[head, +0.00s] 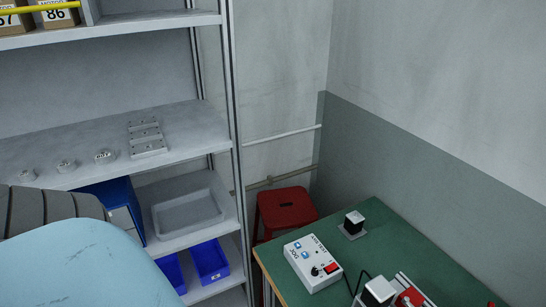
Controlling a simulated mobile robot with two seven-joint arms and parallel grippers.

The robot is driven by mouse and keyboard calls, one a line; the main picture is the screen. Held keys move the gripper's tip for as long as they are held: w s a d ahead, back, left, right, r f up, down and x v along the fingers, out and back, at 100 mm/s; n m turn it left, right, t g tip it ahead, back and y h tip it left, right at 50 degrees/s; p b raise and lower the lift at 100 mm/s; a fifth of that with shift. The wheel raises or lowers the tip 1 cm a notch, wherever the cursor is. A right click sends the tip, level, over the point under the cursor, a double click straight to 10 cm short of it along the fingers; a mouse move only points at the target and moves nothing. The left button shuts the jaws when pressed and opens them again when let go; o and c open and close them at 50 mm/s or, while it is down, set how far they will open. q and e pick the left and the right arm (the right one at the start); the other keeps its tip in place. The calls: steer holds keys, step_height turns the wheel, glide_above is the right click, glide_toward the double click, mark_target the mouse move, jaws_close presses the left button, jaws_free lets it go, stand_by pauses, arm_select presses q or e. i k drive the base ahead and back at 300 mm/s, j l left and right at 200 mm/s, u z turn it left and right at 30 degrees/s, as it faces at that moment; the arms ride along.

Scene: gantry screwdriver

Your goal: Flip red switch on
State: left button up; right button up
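The box also has a black knob (316,271) and small blue-and-white markings. It lies near the left edge of the green-topped table (394,239) at the lower right. The switch is too small to tell which way it is tipped. Neither of my grippers is in view.
A black block on a plate (353,225) and a white device with a red part (409,297) share the table. A black cable runs beside the box. A red stool (286,207) stands behind. Grey shelving (91,136) fills the left. A light-blue rounded surface covers the lower-left corner.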

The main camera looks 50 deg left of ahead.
mark_target(330, 268)
steer(key=u, duration=0.35)
steer(key=k+u, duration=0.15)
steer(key=u, duration=0.2)
steer(key=j+u, duration=0.1)
steer(key=u, duration=0.3)
